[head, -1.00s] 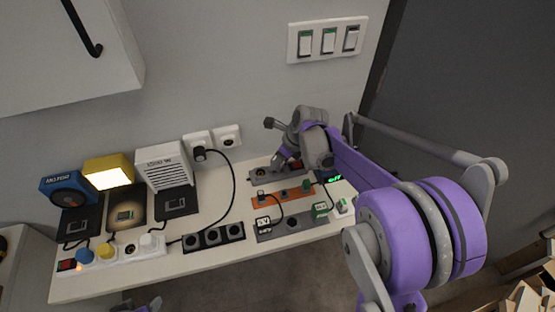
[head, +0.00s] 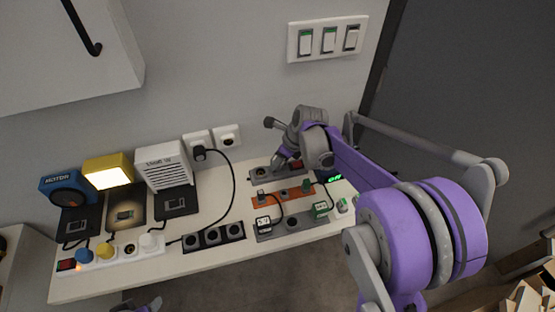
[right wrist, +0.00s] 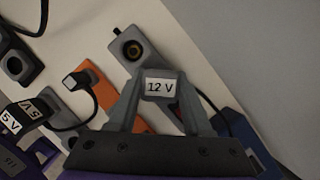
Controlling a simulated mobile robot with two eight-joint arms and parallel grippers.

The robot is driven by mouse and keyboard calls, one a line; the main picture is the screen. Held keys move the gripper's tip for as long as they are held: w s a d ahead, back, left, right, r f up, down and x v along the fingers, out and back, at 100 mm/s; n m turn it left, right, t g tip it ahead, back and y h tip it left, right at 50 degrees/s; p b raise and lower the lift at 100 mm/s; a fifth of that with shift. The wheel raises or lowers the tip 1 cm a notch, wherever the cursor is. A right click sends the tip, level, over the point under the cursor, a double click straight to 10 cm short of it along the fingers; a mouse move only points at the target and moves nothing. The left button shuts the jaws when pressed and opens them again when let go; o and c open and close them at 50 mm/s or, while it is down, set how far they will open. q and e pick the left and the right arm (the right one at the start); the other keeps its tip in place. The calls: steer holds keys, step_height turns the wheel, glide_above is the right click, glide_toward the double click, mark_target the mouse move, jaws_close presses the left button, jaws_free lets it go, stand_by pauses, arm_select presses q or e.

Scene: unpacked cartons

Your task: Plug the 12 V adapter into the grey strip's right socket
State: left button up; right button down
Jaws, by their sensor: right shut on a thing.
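My right gripper (head: 281,163) is shut on the 12 V adapter (right wrist: 160,86), a dark block with a white label facing the wrist camera. It holds the adapter over the right part of the back grey strip (head: 261,174). The strip's left socket (right wrist: 132,49) shows empty in the right wrist view. The adapter and the jaws hide the right socket, and I cannot tell whether the plug is in it. In the head view my arm's end covers the adapter. My left gripper's jaws do not show.
An orange strip (head: 270,200) lies just in front. A front grey strip (head: 264,237) holds the 5 V adapter (head: 263,224) and a green-marked adapter (head: 320,209). A dark strip (head: 213,238) and a white strip (head: 122,250) lie left. A corded plug (head: 199,154) sits in the wall.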

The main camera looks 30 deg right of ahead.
steer(key=shift+f, duration=0.2)
steer(key=shift+c, duration=1.3)
jaws_free()
steer(key=v, duration=1.1)
steer(key=shift+p, duration=0.3)
